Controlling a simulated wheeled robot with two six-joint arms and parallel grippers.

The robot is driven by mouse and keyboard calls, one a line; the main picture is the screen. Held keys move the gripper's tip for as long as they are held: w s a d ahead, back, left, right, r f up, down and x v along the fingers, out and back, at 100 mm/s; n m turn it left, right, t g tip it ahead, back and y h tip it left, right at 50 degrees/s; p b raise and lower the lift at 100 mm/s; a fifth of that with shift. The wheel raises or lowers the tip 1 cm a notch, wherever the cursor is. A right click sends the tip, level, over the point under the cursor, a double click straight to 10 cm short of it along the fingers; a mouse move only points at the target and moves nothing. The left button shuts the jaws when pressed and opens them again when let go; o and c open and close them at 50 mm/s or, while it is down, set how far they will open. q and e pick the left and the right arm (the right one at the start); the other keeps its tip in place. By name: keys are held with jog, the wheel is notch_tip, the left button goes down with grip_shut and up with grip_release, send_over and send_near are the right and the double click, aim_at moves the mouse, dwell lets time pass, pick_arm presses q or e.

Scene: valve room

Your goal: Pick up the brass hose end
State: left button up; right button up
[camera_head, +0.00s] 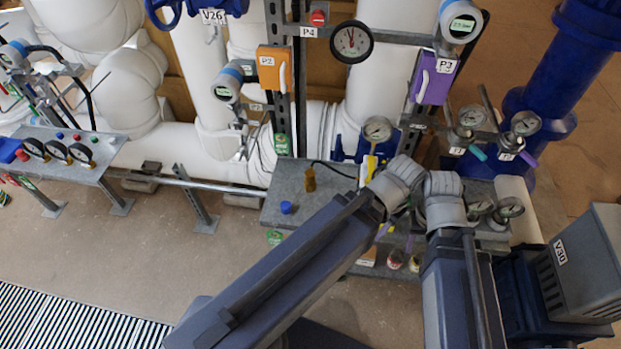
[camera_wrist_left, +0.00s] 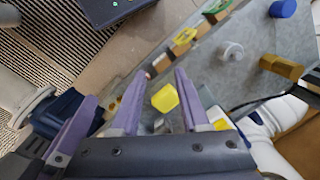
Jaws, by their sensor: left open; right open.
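The brass hose end (camera_head: 310,179) stands on the grey bench (camera_head: 350,188), with a black hose beside it. In the left wrist view the brass hose end (camera_wrist_left: 281,67) is at the upper right, apart from my fingers. My left gripper (camera_wrist_left: 160,72) is open with purple fingers, and nothing is clearly held between them. In the head view my left wrist hides most of that gripper. My right gripper (camera_head: 410,240) is open below its wrist, mostly hidden by my arm.
A blue cap (camera_head: 286,207) lies on the bench left of the brass hose end; it also shows in the wrist view (camera_wrist_left: 283,8). A white round fitting (camera_wrist_left: 231,50) and a yellow piece (camera_wrist_left: 165,97) are nearer my fingers. Gauges and pipes stand behind.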

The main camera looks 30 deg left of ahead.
dwell(0.4)
pick_arm(q)
jog(key=shift+o, duration=0.6)
jog(key=o, duration=0.4)
jog(key=w+a, duration=0.2)
jog(key=a, duration=0.1)
jog(key=w+a+n, duration=0.1)
jog(key=w+a, duration=0.1)
jog(key=a, duration=0.1)
jog(key=w+a+n, duration=0.1)
jog(key=w+a, duration=0.1)
jog(key=w, duration=0.1)
jog(key=shift+w+a+r, duration=0.1)
jog(key=shift+a+r, duration=0.1)
jog(key=shift+a, duration=0.2)
jog(key=n+h, duration=0.1)
jog(key=n, duration=0.2)
send_over(310, 173)
jog(key=shift+s+a+r+p, duration=0.2)
jog(key=shift+s+p, duration=0.2)
jog(key=shift+p, duration=0.05)
notch_tip(310, 173, down, 3)
jog(key=b, duration=0.2)
jog(key=shift+r+b, duration=0.2)
jog(key=shift+b, duration=0.1)
jog(key=shift+f, duration=0.1)
jog(key=f+b, duration=0.5)
jog(key=shift+w+d, duration=0.2)
jog(key=shift+w, duration=0.15)
